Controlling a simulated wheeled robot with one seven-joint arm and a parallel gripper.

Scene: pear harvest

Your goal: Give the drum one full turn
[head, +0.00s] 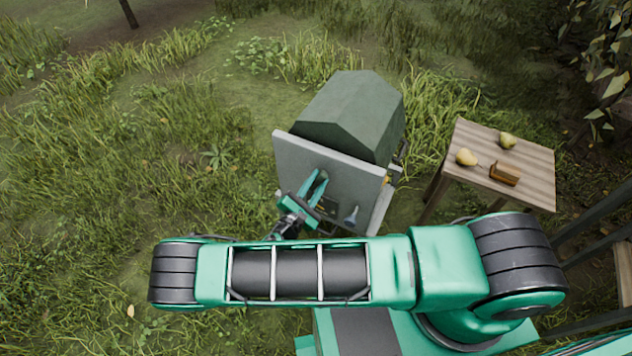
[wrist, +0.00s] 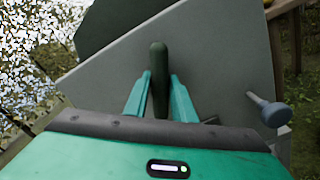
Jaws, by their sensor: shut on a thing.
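The drum (head: 350,115) is dark green and faceted, and it sits behind a grey upright panel (head: 322,165). The drum also shows at the top of the wrist view (wrist: 112,22), behind the panel (wrist: 215,60). My gripper (head: 318,182) is in front of the panel. In the wrist view my gripper (wrist: 159,85) has its two teal fingers on either side of a dark green upright handle (wrist: 158,65) and is shut on it. The handle's lower end is hidden between the fingers.
A blue-grey knob (wrist: 270,108) sticks out at the panel's right, also in the head view (head: 351,215). A wooden table (head: 530,170) at right bears two pears (head: 466,157) and a small brown object (head: 505,173). Grass lies open at left.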

